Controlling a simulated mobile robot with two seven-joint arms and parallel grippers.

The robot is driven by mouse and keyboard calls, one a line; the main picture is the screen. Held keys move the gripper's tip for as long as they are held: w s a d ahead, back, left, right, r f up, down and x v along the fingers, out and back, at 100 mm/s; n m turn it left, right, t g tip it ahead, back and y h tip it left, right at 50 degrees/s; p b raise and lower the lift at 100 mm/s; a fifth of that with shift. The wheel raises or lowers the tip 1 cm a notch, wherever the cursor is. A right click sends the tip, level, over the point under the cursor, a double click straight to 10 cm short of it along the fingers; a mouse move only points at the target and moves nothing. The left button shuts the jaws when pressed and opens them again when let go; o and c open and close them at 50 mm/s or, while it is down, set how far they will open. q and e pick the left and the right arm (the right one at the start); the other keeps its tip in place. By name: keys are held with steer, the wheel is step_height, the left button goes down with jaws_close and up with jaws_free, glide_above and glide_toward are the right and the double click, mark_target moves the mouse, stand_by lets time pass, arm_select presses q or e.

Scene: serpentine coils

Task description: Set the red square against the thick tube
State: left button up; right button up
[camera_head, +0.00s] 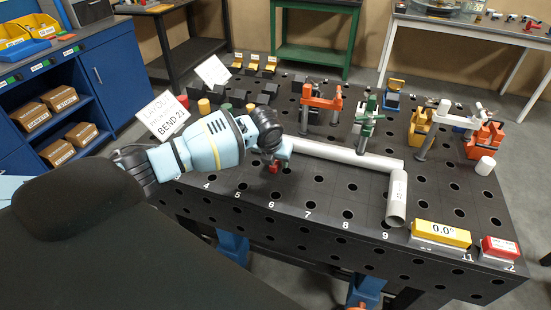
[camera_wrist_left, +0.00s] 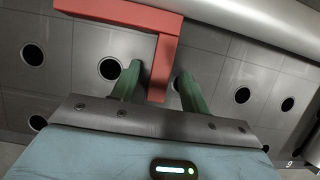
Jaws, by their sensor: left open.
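The red square (camera_head: 273,168) is a small L-shaped piece on the dark table. In the left wrist view the red square (camera_wrist_left: 164,62) shows one arm reaching left and one leg pointing toward my gripper. The thick grey tube (camera_head: 335,153) lies bent on the table; its near side (camera_wrist_left: 262,20) crosses the wrist view's top right. The square's corner is close to it; I cannot tell whether they touch. My left gripper (camera_wrist_left: 158,74) is open, its green fingers on either side of the leg. In the head view my left gripper (camera_head: 277,157) partly hides the square.
A yellow block reading 0.0° (camera_head: 441,233) and a red block (camera_head: 499,248) sit at the front right edge. An orange clamp (camera_head: 320,102) and a green clamp (camera_head: 367,120) stand behind the tube. The front middle of the perforated table is clear.

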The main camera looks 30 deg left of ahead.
arm_select(q)
steer(key=v, duration=0.6)
steer(key=shift+r+p, duration=0.4)
steer(key=shift+s+r, duration=0.3)
steer(key=shift+r, duration=0.3)
arm_select(e)
steer(key=shift+w+r, duration=0.55)
steer(key=shift+r, duration=0.05)
arm_select(q)
steer(key=shift+d, duration=0.1)
arm_select(e)
steer(key=shift+r, duration=0.1)
